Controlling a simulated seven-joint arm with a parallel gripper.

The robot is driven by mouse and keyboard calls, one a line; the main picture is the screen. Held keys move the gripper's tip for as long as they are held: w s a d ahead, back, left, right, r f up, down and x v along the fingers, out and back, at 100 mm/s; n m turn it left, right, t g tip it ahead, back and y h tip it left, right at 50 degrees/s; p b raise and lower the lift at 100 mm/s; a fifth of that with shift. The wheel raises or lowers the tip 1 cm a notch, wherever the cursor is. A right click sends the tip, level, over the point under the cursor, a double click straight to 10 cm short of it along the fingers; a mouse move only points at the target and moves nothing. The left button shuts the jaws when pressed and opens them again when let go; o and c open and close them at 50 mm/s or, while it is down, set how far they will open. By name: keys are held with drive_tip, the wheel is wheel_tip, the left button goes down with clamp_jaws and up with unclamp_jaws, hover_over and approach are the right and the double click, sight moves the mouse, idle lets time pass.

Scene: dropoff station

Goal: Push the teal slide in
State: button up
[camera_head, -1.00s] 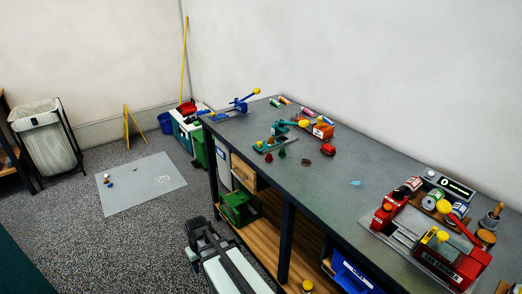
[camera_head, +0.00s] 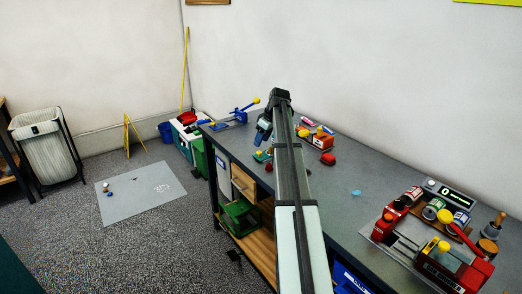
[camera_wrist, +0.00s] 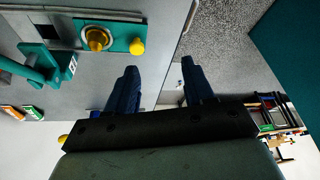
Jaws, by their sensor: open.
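In the head view only a small teal part with a yellow top (camera_head: 259,157) shows; my arm hides the rest. My gripper (camera_wrist: 160,75) is open and empty, its two dark blue fingers spread, near the bench edge. One finger is on the slide's side of the edge, the other over the floor side. Fingers and slide look apart. In the head view my gripper (camera_head: 263,132) hangs beside the device.
The bench (camera_head: 345,205) also holds an orange device (camera_head: 318,139), a red block (camera_head: 328,159), a blue lever device (camera_head: 238,114) and a large red station (camera_head: 440,262). Its middle is mostly clear. A yellow floor sign (camera_head: 132,132) and bin stand beyond.

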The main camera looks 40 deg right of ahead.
approach(260, 152)
drive_tip(key=shift+n, duration=0.3)
drive_tip(key=x, duration=0.8)
drive_tip(key=shift+w+f, duration=0.1)
drive_tip(key=shift+w, duration=0.05)
clamp_jaws()
idle(0.5)
